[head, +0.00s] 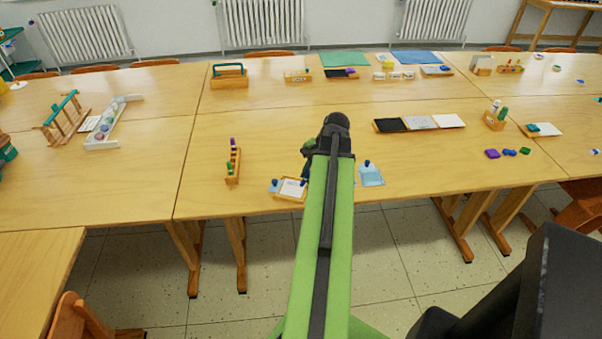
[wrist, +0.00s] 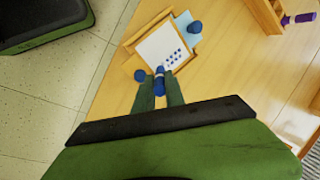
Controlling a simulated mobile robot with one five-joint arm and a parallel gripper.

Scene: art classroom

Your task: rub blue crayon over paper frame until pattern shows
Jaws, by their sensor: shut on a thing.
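The paper frame (head: 283,194) lies near the front edge of the middle table, left of my arm. In the wrist view its wooden rim (wrist: 131,42) surrounds white paper (wrist: 153,45) with rows of blue dots on the right part. A blue knob-like piece sits at its lower left corner. My gripper (wrist: 160,90) is shut on the blue crayon (wrist: 159,80), whose tip is over the paper's near edge. I cannot tell whether the tip touches the paper.
A wooden crayon rack (head: 233,165) stands to the left. The table's front edge is close.

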